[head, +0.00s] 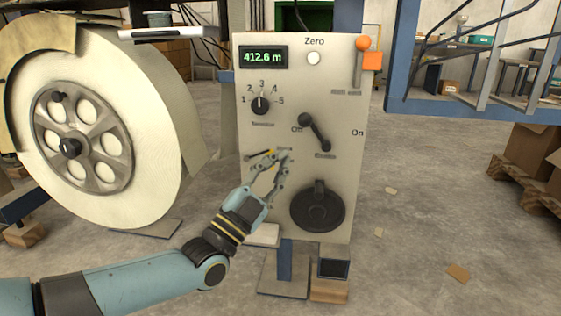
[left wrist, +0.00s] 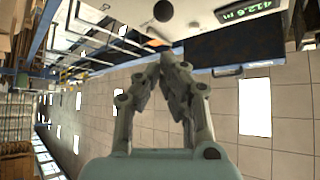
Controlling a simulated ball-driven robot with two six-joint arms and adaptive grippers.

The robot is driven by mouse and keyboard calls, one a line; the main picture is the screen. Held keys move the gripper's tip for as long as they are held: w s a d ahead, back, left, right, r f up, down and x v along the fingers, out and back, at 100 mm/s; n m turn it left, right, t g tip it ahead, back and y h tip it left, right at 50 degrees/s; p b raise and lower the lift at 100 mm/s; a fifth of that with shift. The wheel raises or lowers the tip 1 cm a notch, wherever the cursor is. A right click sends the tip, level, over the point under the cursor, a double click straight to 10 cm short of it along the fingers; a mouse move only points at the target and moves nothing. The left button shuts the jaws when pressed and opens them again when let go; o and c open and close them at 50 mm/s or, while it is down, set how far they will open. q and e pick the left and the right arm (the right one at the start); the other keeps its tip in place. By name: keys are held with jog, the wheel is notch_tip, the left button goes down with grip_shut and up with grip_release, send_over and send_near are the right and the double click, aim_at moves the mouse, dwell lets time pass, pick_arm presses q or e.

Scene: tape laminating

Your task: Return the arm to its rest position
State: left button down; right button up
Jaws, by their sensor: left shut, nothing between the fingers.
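My left gripper (head: 277,161) is in front of the lower middle of the beige control panel (head: 258,210) in the head view. It is shut and empty. Its fingers also show in the left wrist view (left wrist: 172,58), with their tips together. The arm comes in from the lower left. The panel carries a green display (head: 263,57) reading 412.6 m, a numbered dial (head: 260,104), a dark lever (head: 315,132) and a large round black knob (head: 317,207). I cannot tell whether the fingertips touch the panel. My right gripper is not in view.
A large pale roll (head: 150,120) on a spoked hub stands left of the panel. An orange-tipped lever (head: 362,44) is at the panel's upper right. A blue frame (head: 470,104) and boxes on a pallet (head: 525,185) are at the right. Open concrete floor (head: 410,210) lies right of the panel.

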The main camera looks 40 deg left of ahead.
pick_arm(q)
jog(key=s+d+f+n+g+h, duration=0.1)
jog(key=s+d+f+n+g, duration=0.4)
jog(key=s+f+g, duration=0.5)
jog(key=s+d+f+n+g, duration=0.3)
jog(key=s+d+f+g, duration=0.35)
jog(key=s, duration=0.55)
jog(key=s+a+f+n+g+p, duration=0.1)
jog(key=s+a+f+g+p, duration=0.3)
jog(key=s+f+p, duration=1)
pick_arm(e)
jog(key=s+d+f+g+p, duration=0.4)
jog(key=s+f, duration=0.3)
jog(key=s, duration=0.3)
pick_arm(q)
jog(key=s+r+g+p, duration=0.1)
jog(key=s+r+p, duration=0.2)
jog(key=s+p, duration=0.2)
jog(key=s+a+r+g+y+p, duration=0.1)
jog(key=s+r+g+p, duration=0.1)
jog(key=s+p, duration=0.3)
jog(key=shift+s+a+r, duration=0.25)
jog(key=shift+s+r, duration=0.2)
jog(key=shift+s, duration=0.6)
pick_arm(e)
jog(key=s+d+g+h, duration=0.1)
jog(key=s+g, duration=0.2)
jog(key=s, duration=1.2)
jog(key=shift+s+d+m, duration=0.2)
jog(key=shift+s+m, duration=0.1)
